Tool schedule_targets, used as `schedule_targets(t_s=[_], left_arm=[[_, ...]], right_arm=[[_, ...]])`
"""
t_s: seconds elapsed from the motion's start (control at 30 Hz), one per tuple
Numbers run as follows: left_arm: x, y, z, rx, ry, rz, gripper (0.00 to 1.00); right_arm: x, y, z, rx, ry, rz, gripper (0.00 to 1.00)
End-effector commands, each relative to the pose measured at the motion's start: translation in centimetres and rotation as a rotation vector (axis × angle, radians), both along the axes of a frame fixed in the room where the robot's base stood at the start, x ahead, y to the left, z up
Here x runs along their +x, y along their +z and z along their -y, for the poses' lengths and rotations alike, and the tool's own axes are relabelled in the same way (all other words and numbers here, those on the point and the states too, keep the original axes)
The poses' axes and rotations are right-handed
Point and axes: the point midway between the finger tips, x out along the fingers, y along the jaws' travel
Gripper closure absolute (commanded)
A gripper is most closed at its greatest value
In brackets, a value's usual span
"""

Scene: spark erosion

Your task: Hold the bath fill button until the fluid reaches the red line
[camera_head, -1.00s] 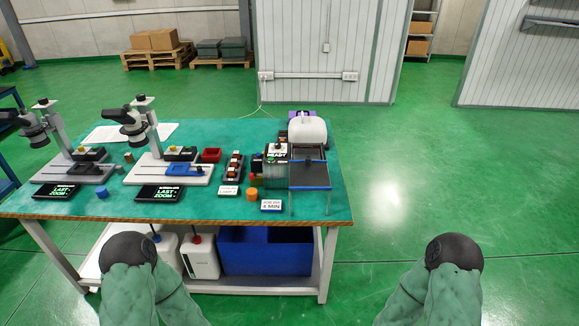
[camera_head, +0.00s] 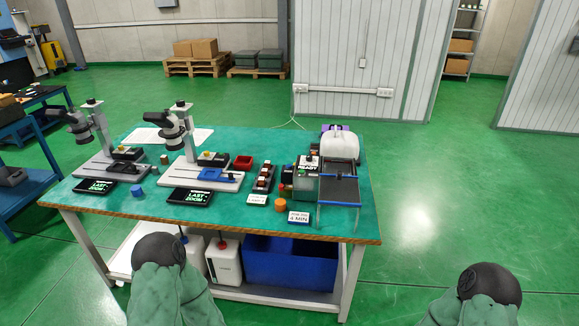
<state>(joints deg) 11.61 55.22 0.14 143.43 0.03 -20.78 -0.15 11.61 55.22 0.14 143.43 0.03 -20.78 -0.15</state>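I cannot make out a bath, a fill button, fluid or a red line in the head view. Only green-covered parts of my two arms with black round ends show at the bottom edge. Neither gripper is in the picture, so I cannot see whether they are open or shut.
A blue bin (camera_head: 290,265) sits below. A blue bench (camera_head: 35,180) stands left. Green floor is clear right.

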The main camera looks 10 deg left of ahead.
Motion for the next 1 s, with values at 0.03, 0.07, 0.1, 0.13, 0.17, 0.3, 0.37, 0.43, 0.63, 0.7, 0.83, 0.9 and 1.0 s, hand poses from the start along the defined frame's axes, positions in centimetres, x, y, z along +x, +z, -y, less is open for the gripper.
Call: schedule_targets(t_s=[0.03,0.07,0.1,0.13,0.17,0.3,0.37,0.43,0.63,0.7,0.83,0.9,1.0], left_arm=[[0.0,0.0,0.0,0.0,0.0,0.0,0.6],[0.0,0.0,0.0,0.0,0.0,0.0,0.6],[0.0,0.0,0.0,0.0,0.0,0.0,0.6],[0.0,0.0,0.0,0.0,0.0,0.0,0.6],[0.0,0.0,0.0,0.0,0.0,0.0,0.6],[0.0,0.0,0.0,0.0,0.0,0.0,0.8],[0.0,0.0,0.0,0.0,0.0,0.0,0.97],[0.0,0.0,0.0,0.0,0.0,0.0,1.0],[0.0,0.0,0.0,0.0,0.0,0.0,1.0],[0.0,0.0,0.0,0.0,0.0,0.0,1.0],[0.0,0.0,0.0,0.0,0.0,0.0,1.0],[0.0,0.0,0.0,0.0,0.0,0.0,1.0],[0.0,0.0,0.0,0.0,0.0,0.0,1.0]], right_arm=[[0.0,0.0,0.0,0.0,0.0,0.0,0.6],[0.0,0.0,0.0,0.0,0.0,0.0,0.6],[0.0,0.0,0.0,0.0,0.0,0.0,0.6],[0.0,0.0,0.0,0.0,0.0,0.0,0.6],[0.0,0.0,0.0,0.0,0.0,0.0,0.6],[0.0,0.0,0.0,0.0,0.0,0.0,0.6],[0.0,0.0,0.0,0.0,0.0,0.0,0.6],[0.0,0.0,0.0,0.0,0.0,0.0,0.6],[0.0,0.0,0.0,0.0,0.0,0.0,0.6],[0.0,0.0,0.0,0.0,0.0,0.0,0.6],[0.0,0.0,0.0,0.0,0.0,0.0,0.6],[0.0,0.0,0.0,0.0,0.0,0.0,0.6],[0.0,0.0,0.0,0.0,0.0,0.0,0.6]])
